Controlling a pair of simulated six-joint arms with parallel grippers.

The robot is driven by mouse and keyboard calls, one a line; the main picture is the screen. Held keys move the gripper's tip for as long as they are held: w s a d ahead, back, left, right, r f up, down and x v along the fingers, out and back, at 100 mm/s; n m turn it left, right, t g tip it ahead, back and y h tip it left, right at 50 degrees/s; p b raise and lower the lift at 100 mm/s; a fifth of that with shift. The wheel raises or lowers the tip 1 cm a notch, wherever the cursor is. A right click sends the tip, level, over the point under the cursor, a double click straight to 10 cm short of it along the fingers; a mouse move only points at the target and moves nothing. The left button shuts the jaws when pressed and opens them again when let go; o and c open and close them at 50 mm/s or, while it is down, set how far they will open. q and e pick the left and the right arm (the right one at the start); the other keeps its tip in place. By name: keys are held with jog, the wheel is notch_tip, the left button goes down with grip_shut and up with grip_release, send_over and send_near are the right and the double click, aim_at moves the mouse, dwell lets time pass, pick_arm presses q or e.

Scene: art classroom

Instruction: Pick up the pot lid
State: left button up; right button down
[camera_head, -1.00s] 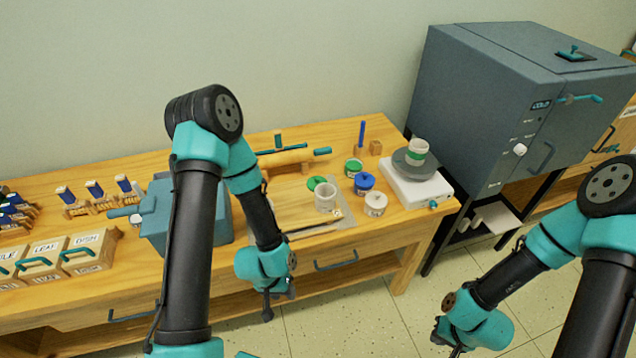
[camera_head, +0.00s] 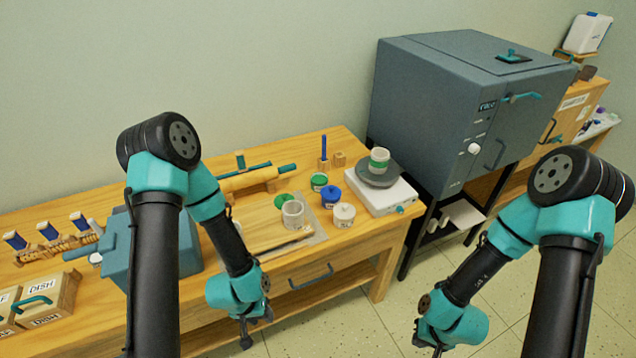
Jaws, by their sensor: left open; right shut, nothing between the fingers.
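A round green lid (camera_head: 284,200) lies on the workbench, beside the back left of a pale grey open pot (camera_head: 293,214). The pot stands on a board (camera_head: 262,234). A green-topped jar (camera_head: 319,182), a blue-lidded jar (camera_head: 331,197) and a white-lidded jar (camera_head: 344,214) stand to the right of it. My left gripper (camera_head: 252,336) is open and empty, low in front of the bench and apart from the lid. My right gripper (camera_head: 428,346) is shut and empty over the floor, at the bottom right of centre.
A turntable (camera_head: 380,176) with a green-banded cup (camera_head: 379,160) stands at the bench's right end. A rolling pin (camera_head: 250,181) lies at the back. A large grey kiln (camera_head: 480,105) stands right of the bench. A grey-blue box (camera_head: 117,248) and labelled boxes stand left. Tiled floor is clear in front.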

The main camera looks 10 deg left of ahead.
pick_arm(q)
jog(key=o, duration=1.1)
jog(key=shift+a, duration=0.1)
